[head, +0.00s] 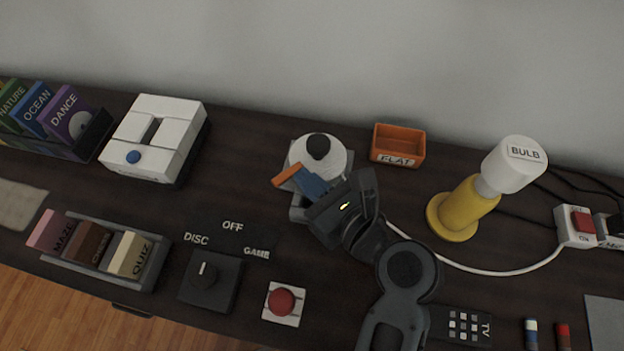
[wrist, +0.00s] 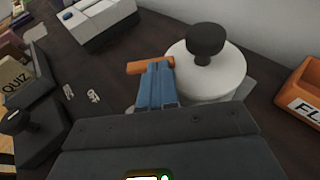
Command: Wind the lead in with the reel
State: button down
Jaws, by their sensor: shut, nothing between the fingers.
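The reel is a white round drum (head: 330,150) with a black knob (head: 318,146) on top, on a grey base. It also shows in the wrist view (wrist: 225,78), with its black knob (wrist: 206,42) standing up. An orange bar (head: 286,175) sticks out beside the drum. The white lead (head: 480,270) runs in a slack curve from near the reel to a white switch box (head: 577,228). My gripper (head: 296,177) has blue fingers, shut and empty, beside the drum's near-left side. In the wrist view its fingertips (wrist: 156,70) are close to the orange bar (wrist: 150,66); I cannot tell if they touch.
A yellow lamp (head: 460,212) stands right of the reel. An orange tray (head: 398,146) lies behind. A white console (head: 156,138), a dial box (head: 210,280) and a red button (head: 283,302) are left and in front. Dark table between console and reel is clear.

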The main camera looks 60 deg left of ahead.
jog(key=shift+s+a+r+p, duration=0.1)
jog(key=shift+s+r+p, duration=0.05)
jog(key=shift+p, duration=0.55)
jog(key=shift+s+a+m+t+p, duration=0.1)
jog(key=shift+a+m+t+p, duration=0.05)
jog(key=shift+m+t+p, duration=0.5)
